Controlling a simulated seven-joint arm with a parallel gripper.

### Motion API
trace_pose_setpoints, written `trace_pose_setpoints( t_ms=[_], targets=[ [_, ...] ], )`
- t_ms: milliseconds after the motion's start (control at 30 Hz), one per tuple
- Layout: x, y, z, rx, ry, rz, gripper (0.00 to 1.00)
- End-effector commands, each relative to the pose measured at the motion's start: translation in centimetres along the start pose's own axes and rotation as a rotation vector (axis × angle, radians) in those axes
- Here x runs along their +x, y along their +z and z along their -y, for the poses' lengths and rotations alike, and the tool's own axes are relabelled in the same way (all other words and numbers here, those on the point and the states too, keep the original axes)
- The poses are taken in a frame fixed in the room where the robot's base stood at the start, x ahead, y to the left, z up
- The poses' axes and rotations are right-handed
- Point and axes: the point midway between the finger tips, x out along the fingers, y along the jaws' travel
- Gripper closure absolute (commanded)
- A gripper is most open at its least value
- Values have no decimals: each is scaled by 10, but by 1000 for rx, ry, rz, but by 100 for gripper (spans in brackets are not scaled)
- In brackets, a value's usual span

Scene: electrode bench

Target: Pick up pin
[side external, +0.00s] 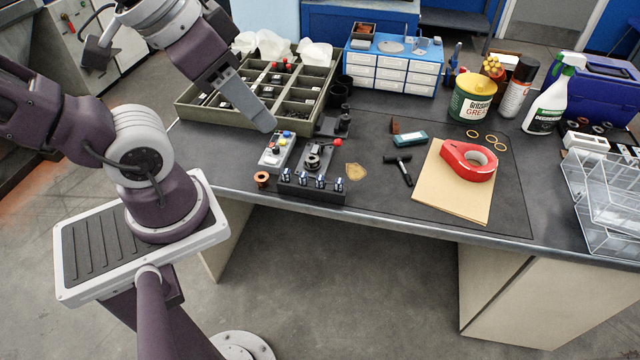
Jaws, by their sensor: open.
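My gripper (264,122) hangs over the front of the sectioned tray, pointing down and to the right, with nothing visible between its fingers. It is open, though from this side the fingers overlap. A black block (312,188) at the bench's front edge holds several small upright pieces with pale and blue parts; these may be pins, but they are too small to tell. The block is below and to the right of my gripper, well apart from it. No other clear pin shows.
A sectioned tray (182,112) holds small parts. A control box (276,151) and a red-knobbed fixture (312,160) stand behind the block. A copper-coloured ring (262,179) lies left of it. A black hammer-shaped tool (404,168) and red tape dispenser (467,160) lie right.

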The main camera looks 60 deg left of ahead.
Motion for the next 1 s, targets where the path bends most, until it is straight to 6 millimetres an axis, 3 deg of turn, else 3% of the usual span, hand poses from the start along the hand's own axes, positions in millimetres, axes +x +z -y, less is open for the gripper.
trace_pose_setpoints(
  t_ms=[167,267,400,500,600,733,800,1000],
  targets=[
    [5,-6,3,-45,-13,17,55],
    [28,-30,16,-248,-68,77,55],
    [96,-69,50,-696,-188,175,55],
    [159,-80,76,-1021,-269,230,55],
    [223,-73,98,-1326,-341,277,55],
    [284,-52,113,-1624,-410,322,55],
    [303,-43,116,-1721,-432,336,55],
    [329,-29,117,-1796,-451,347,55]
  ],
)
